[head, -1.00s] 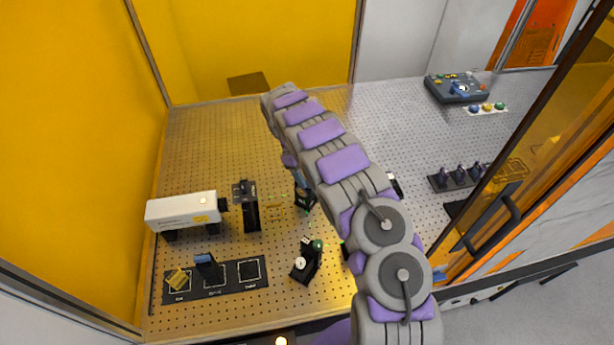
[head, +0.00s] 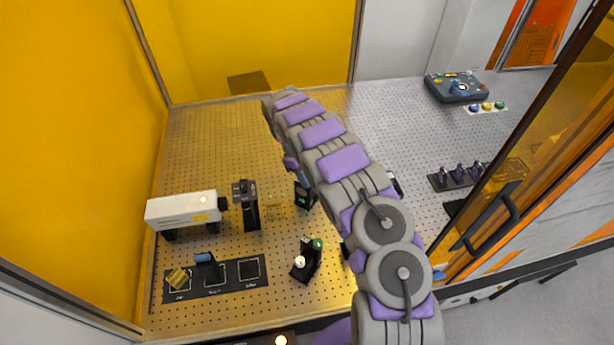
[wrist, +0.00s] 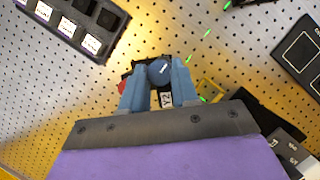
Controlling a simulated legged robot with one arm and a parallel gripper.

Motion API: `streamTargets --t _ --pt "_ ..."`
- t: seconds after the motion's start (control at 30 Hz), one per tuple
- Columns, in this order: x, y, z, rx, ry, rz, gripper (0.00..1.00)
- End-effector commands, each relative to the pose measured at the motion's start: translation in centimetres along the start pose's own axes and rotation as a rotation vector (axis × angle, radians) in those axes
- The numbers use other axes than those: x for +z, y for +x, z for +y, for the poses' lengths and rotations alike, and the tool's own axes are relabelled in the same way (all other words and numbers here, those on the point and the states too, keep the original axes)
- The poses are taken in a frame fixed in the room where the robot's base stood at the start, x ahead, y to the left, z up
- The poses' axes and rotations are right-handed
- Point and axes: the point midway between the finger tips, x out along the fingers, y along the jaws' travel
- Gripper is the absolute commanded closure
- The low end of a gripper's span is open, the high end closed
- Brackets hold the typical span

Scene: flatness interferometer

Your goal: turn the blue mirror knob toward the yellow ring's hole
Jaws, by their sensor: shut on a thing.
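In the wrist view, the blue knob (wrist: 159,71) sits between the fingertips of my gripper (wrist: 159,80), which is shut on it. A white mark shows on the knob's face. Beneath it, a black mount with a "Y2" label (wrist: 166,100) shows between the fingers. A red knob (wrist: 122,87) is partly visible just left of the left finger. The yellow ring (wrist: 211,88) stands to the right of the right finger, partly hidden, and its hole is hard to make out. In the head view, my arm hides most of the gripper; a black mount (head: 304,198) shows beside it.
Green dashes (wrist: 208,33) run across the pegboard table near the ring. In the head view, a white laser box (head: 182,209), a black post (head: 245,205) and another mount (head: 306,260) stand nearby. A control box (head: 459,87) is at the back right.

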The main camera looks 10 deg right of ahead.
Motion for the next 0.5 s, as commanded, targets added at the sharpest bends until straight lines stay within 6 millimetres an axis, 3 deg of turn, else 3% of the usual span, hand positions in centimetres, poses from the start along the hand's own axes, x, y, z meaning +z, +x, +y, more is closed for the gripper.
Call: streamTargets --t 0.5 --pt "-0.12 0.17 0.04 -0.045 0.107 0.000 1.00"
